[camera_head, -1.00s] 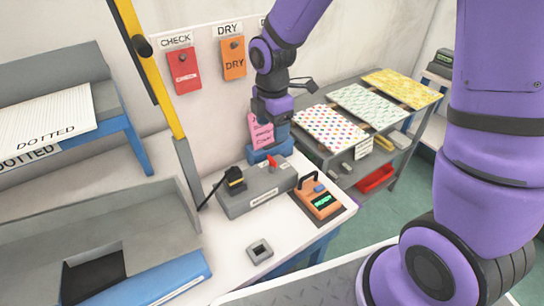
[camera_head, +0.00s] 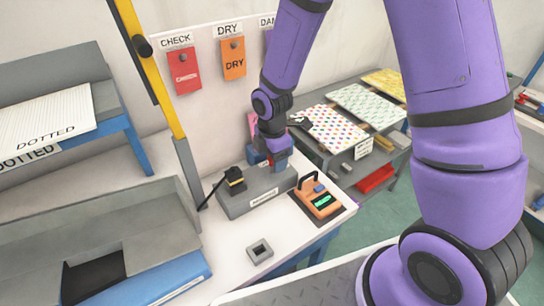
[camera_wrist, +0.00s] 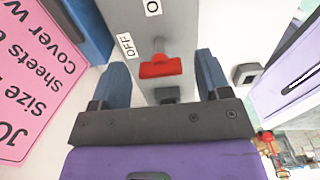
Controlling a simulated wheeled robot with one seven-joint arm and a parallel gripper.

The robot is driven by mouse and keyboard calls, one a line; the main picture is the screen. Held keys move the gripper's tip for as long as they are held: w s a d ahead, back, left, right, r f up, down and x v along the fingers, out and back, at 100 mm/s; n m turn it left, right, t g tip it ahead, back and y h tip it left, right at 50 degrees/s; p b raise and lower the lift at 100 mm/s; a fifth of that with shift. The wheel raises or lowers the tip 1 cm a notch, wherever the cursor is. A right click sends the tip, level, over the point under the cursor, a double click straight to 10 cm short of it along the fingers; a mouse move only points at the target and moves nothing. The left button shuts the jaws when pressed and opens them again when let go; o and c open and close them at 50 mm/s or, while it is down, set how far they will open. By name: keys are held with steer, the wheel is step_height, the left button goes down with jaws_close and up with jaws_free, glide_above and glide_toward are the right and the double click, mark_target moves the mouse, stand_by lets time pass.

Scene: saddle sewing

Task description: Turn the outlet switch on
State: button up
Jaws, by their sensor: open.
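The outlet is a grey box (camera_head: 250,201) on the white bench, with a black and yellow plug (camera_head: 235,182) at its left end. Its red switch (camera_wrist: 160,67) shows in the wrist view on the grey top face. The switch handle lies nearer the OFF label (camera_wrist: 127,45) than the ON label (camera_wrist: 153,7). My gripper (camera_wrist: 163,72) is open, with one blue finger on each side of the red handle and a visible gap on both sides. In the head view my gripper (camera_head: 277,162) is low over the right end of the box and mostly hides the switch.
An orange device (camera_head: 322,200) with a green display stands just right of the outlet. A pink note (camera_wrist: 38,65) is close beside the gripper. A small grey square part (camera_head: 260,251) lies on the bench in front. A shelf with patterned sheets (camera_head: 335,127) is behind right.

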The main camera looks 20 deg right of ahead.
steer(key=c, duration=0.9)
steer(key=shift+m, duration=0.3)
steer(key=m, duration=0.3)
steer(key=shift+m, duration=0.4)
steer(key=m, duration=0.4)
steer(key=shift+m, duration=0.3)
steer(key=m, duration=0.4)
steer(key=shift+m, duration=0.3)
steer(key=m, duration=0.4)
steer(key=shift+m, duration=0.3)
